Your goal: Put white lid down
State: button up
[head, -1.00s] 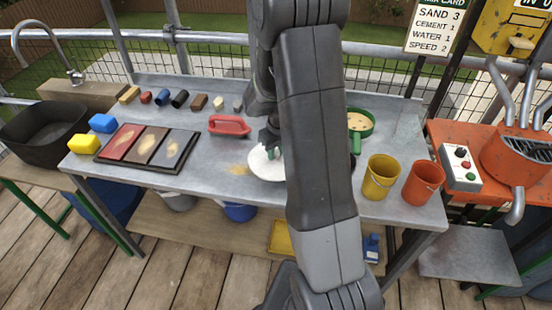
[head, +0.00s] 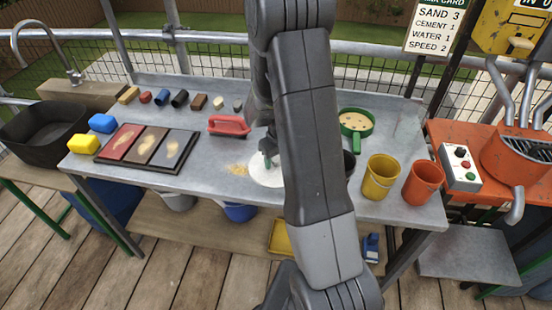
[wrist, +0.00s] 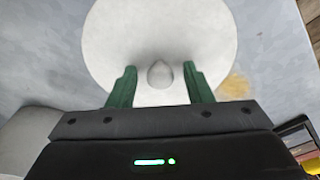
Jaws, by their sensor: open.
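The white lid (head: 262,172) lies on the grey metal table, partly hidden behind my arm in the head view. In the wrist view the round lid (wrist: 160,30) shows flat with a pale knob (wrist: 160,74) on top. My gripper (wrist: 160,82) has two green fingers, open, one on each side of the knob with a gap on both sides. In the head view my gripper (head: 270,158) is just above the lid, mostly hidden by the arm.
Sand-coloured spill (head: 237,169) lies left of the lid. A red-handled float (head: 229,125), a green sieve (head: 356,122), a yellow bucket (head: 381,177) and an orange bucket (head: 423,182) stand around. A dark tray of coloured panels (head: 148,147) is at left.

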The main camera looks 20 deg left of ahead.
jog(key=shift+r, duration=0.1)
notch_tip(320, 180, up, 12)
jog(key=s+d, duration=0.1)
jog(key=shift+d, duration=0.3)
dwell(0.4)
jog(key=f, duration=0.4)
jog(key=a+f, duration=0.1)
jog(key=f, duration=0.3)
jog(key=w+f, duration=0.1)
jog(key=f, duration=0.3)
jog(key=shift+a+f, duration=0.1)
jog(key=shift+a, duration=0.2)
jog(key=shift+r, duration=0.3)
